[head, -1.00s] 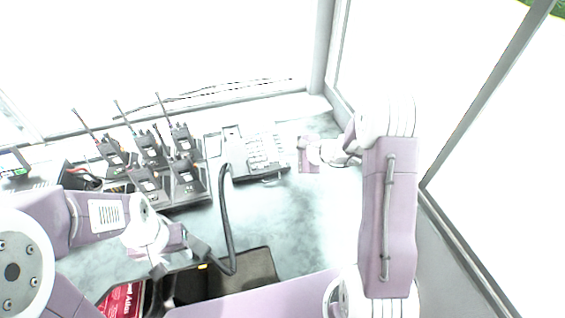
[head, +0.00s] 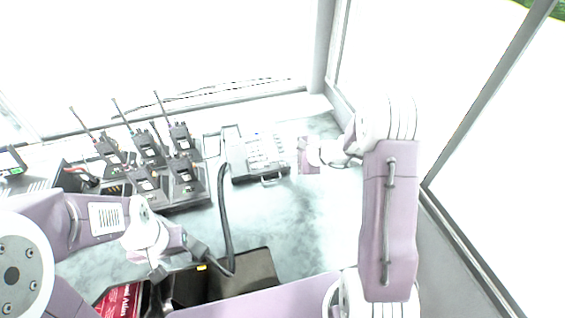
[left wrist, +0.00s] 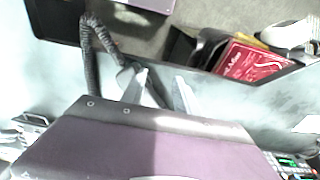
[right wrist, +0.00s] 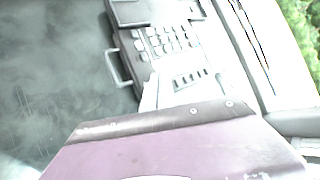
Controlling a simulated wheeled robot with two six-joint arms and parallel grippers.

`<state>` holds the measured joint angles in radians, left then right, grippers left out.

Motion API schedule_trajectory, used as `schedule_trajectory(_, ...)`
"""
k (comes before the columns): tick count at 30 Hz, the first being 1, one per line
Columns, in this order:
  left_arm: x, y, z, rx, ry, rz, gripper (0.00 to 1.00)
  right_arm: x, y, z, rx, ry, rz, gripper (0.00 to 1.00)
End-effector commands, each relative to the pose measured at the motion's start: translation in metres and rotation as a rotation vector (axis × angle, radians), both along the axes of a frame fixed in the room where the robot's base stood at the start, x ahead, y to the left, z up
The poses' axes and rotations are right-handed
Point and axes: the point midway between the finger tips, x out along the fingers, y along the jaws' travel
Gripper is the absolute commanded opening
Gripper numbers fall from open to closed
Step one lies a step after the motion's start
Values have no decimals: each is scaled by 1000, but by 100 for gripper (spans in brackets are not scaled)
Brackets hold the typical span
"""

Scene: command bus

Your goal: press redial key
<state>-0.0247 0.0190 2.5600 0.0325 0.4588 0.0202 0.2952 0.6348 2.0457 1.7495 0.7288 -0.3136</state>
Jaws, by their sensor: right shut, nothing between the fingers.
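The desk phone (head: 240,167) stands on the desk at the back, left of my right gripper (head: 300,154). The phone also shows in the right wrist view (right wrist: 128,42), with rows of pale keys and a dark display. The key labels are too small and washed out to read, so I cannot tell which is the redial key. My right gripper (right wrist: 150,92) is shut and empty, its tip over or beside the phone's edge in that view; contact cannot be told. My left gripper (left wrist: 158,88) is open and empty, low at the left by the dark tray, away from the phone.
Several radios in chargers (head: 150,172) stand left of the phone. A red book (head: 124,299) lies at the front left. The desk middle is clear. Windows stand behind and right.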

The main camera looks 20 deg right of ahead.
Motion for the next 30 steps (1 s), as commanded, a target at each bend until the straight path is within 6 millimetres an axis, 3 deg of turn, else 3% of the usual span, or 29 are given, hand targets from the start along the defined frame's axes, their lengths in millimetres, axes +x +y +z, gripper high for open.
schedule_trajectory(23, 0, 0, -6, 0, 0, 0, 36, 1, 0, -4, 0, 0, 0, 0)
schedule_trajectory(30, 0, 0, -2, 0, 0, 0, 36, 0, 0, 5, -1, -1, 1, 0)
